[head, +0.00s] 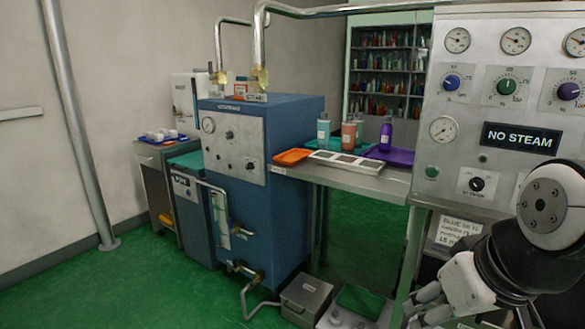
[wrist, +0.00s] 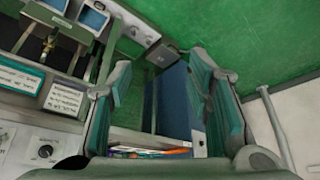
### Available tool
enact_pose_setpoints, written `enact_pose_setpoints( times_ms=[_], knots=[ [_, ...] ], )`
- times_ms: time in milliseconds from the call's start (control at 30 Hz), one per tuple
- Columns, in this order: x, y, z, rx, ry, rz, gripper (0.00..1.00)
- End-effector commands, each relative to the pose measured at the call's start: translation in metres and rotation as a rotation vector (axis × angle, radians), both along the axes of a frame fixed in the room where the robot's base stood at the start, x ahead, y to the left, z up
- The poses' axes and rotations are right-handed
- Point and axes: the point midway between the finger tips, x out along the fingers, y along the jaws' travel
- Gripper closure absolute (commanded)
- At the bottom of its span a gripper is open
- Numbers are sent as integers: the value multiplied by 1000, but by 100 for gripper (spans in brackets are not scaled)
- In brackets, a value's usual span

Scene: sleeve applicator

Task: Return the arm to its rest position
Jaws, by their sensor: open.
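My gripper (head: 424,303) is at the lower right of the head view, at the end of my grey and black arm, in front of the control panel (head: 505,100) marked "NO STEAM". In the wrist view my gripper (wrist: 160,68) shows its two green-padded fingers spread wide apart. Nothing is held between them. The green floor and part of a blue cabinet show beyond the fingers. My upper arm is mostly out of view on the right.
A blue machine (head: 265,180) with brass pipes stands left of centre. A steel shelf (head: 370,182) holds an orange tray (head: 292,156), a purple tray (head: 393,157) and bottles. Metal boxes (head: 306,298) stand on the floor near my gripper. Green floor (head: 140,280) is clear at the left.

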Motion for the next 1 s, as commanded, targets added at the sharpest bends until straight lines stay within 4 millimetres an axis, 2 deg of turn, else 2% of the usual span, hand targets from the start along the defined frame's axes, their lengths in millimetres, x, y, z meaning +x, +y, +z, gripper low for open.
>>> enact_pose_setpoints(
  times_ms=[33,100,200,500,833,1000],
  knots=[
    [-21,3,2,5,43,-10,54],
    [-48,5,2,8,112,-30,54],
    [-81,6,3,4,195,-59,54],
    [-163,3,9,-35,386,-156,54],
    [-154,5,61,-25,311,-145,54],
    [-153,5,100,-22,258,-140,54]
  ],
)
